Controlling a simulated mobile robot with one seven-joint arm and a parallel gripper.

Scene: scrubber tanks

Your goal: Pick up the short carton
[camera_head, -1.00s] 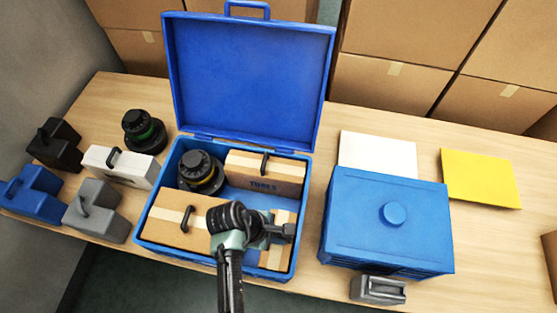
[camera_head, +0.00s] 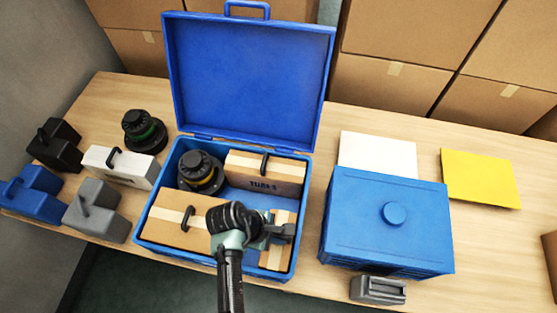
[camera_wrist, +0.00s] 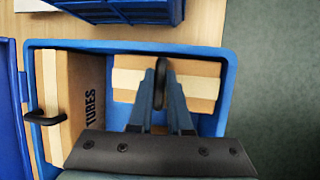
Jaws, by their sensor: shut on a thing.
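The short carton, a small tan box with a pale tape band (camera_head: 276,257), sits in the front right corner of the open blue case (camera_head: 215,261). My gripper (camera_head: 284,232) is over it, pointing down. In the wrist view the short carton (camera_wrist: 203,85) lies between the case walls, and my gripper (camera_wrist: 161,88) is shut on its dark upright handle (camera_wrist: 160,72). The arm hides part of the carton in the head view. I cannot tell whether the carton is off the case floor.
The case also holds a lettered carton (camera_head: 265,173), a longer taped carton (camera_head: 172,219) and a black round tank (camera_head: 199,172). Its lid (camera_head: 247,80) stands open behind. A blue box (camera_head: 386,235) stands right of the case. Several handled blocks are at left.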

